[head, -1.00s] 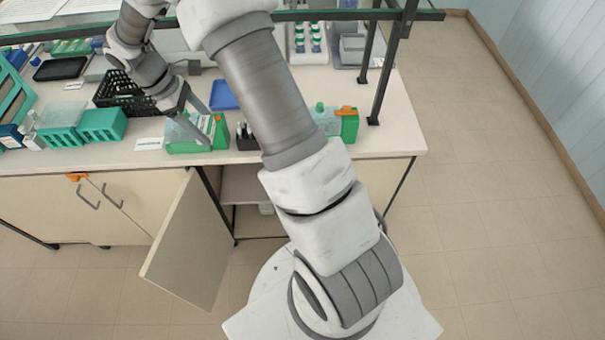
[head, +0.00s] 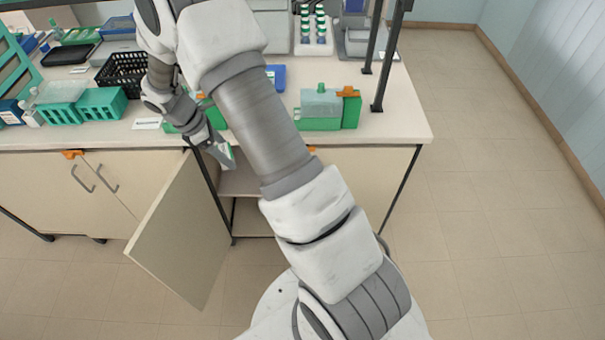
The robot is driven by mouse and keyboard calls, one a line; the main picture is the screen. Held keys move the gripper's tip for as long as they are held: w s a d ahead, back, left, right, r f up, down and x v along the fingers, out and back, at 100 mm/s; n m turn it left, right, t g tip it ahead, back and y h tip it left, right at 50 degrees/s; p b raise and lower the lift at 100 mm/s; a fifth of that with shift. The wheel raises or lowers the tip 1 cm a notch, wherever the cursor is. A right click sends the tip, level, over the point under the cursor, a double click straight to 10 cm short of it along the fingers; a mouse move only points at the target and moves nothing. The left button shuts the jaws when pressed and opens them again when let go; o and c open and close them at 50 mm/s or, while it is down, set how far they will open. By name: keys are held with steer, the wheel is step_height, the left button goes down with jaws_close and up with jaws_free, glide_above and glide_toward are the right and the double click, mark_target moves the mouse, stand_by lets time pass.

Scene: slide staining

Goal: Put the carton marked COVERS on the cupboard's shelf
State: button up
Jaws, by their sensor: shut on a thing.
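My gripper (head: 224,156) is at the counter's front edge, above and in front of the open cupboard. It is shut on a small white and green carton (head: 230,151). Most of the carton is hidden by the fingers, and no marking on it can be read. The cupboard's shelf (head: 240,184) shows below and slightly right of my gripper, partly hidden behind my arm. The carton is above the shelf level and apart from it.
The cupboard door (head: 182,232) stands open to the left of the opening. On the counter are green staining racks (head: 102,103), a black basket (head: 122,75) and a green tray with a clear box (head: 321,107). A dark post (head: 385,75) rises at the right.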

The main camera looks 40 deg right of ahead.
steer(key=w+d+f+n+t+y+b, duration=0.1)
steer(key=d+f+n+t+b, duration=0.4)
steer(key=f+b, duration=1.3)
steer(key=w+d+f+n+y+b, duration=0.1)
steer(key=f+n+b, duration=0.9)
steer(key=f, duration=1.3)
steer(key=shift+m, duration=0.4)
steer(key=w+d+b, duration=0.1)
steer(key=w+d, duration=0.2)
steer(key=w, duration=0.1)
steer(key=w+d+b, duration=0.1)
steer(key=w+d, duration=0.2)
steer(key=w, duration=0.2)
steer(key=w+d+b, duration=0.2)
steer(key=w+d, duration=0.1)
steer(key=w, duration=0.2)
steer(key=shift+w+d, duration=0.2)
steer(key=shift+d, duration=0.15)
step_height(320, 180, down, 4)
steer(key=shift+r+b, duration=0.15)
steer(key=shift+b, duration=0.95)
steer(key=shift+r, duration=0.1)
steer(key=o, duration=1.3)
steer(key=shift+c, duration=0.2)
